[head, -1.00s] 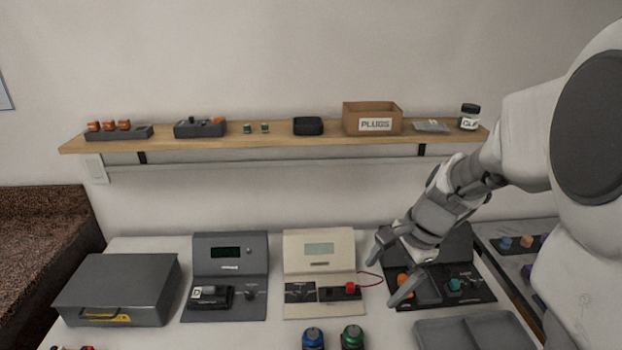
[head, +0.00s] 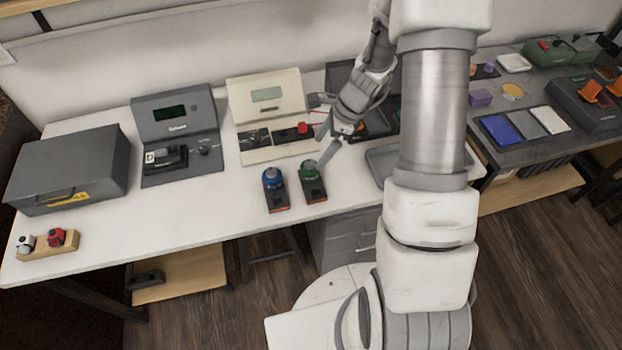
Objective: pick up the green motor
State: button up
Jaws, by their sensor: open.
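The green motor (head: 309,171) stands upright on a dark base with an orange front edge, near the front edge of the white table. A similar blue motor (head: 271,178) stands just to its left on its own dark base. My gripper (head: 322,132) is open and empty. It is above and a little behind the green motor, with one finger pointing down close to the motor's upper right. I cannot tell whether that finger touches it.
A beige tester (head: 265,96) with a red plug and cable stands behind the motors. A dark tester (head: 175,117) and a grey case (head: 70,168) stand to the left. A grey tray (head: 380,165) lies right of the motors, partly behind my arm. A wooden block (head: 48,246) with two small items is front left.

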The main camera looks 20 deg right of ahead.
aim_at(313, 163)
jog(key=x, duration=0.2)
jog(key=shift+a+f, duration=0.15)
jog(key=shift+f, duration=0.25)
jog(key=x, duration=0.2)
jog(key=b+x, duration=0.1)
jog(key=x, duration=0.1)
jog(key=shift+s+a+f, duration=0.1)
jog(key=shift+s, duration=0.25)
jog(key=shift+w+a+f, duration=0.1)
jog(key=shift+a+f, duration=0.1)
jog(key=shift+f, duration=0.25)
jog(key=c, duration=1.5)
jog(key=shift+r, duration=0.15)
